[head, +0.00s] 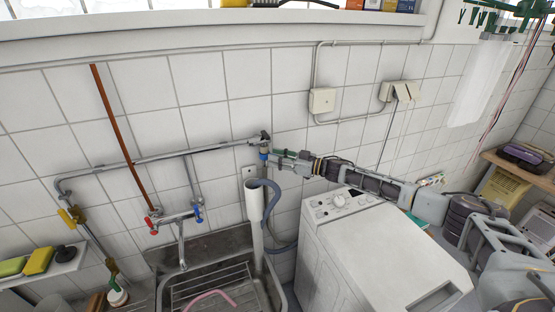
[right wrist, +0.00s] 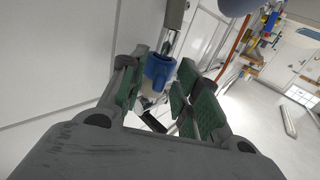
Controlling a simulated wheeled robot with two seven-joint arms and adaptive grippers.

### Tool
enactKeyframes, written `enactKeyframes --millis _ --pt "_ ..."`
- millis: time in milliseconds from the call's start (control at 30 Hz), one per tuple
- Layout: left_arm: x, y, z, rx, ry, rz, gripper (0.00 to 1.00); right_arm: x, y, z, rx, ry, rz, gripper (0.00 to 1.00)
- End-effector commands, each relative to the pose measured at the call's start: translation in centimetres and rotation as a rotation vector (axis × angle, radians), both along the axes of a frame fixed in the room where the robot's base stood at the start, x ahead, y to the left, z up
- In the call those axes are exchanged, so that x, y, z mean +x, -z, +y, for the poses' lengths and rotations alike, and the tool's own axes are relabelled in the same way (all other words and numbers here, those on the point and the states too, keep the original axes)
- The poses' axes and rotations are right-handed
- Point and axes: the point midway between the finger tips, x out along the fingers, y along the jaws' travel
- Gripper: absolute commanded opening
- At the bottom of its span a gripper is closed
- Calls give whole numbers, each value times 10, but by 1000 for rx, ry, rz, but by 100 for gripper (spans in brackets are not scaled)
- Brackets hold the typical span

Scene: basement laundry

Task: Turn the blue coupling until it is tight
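The blue coupling (head: 263,156) sits on the pipe fitting below the grey tap on the wall, left of the washing machine. In the right wrist view the blue coupling (right wrist: 158,70) shows near the tips of my right gripper (right wrist: 160,85), between the two green-padded fingers. The fingers stand apart, with the left finger close to the coupling and a gap visible toward the right finger. I cannot tell whether either pad touches it. In the head view my right gripper (head: 277,155) reaches in from the right, level with the coupling. My left gripper is not in view.
A grey hose (head: 276,205) loops beneath the coupling beside a white standpipe (head: 254,203). The washing machine (head: 372,255) stands below my right arm. A sink (head: 215,270) with red and blue taps is at the left. A pipe (head: 190,152) runs along the tiled wall.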

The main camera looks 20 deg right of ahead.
Motion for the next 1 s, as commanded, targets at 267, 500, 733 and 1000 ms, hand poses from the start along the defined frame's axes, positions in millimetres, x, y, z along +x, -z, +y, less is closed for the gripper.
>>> enactKeyframes --millis 267,500,733,1000 --pt "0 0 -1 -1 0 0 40 -6 0 -8 0 0 0 32" --pt "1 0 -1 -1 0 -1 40 -20 1 -24 0 1 1 32" --pt "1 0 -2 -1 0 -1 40 -37 1 -44 0 0 1 32" --pt "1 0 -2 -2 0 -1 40 -57 1 -69 -1 1 1 32"
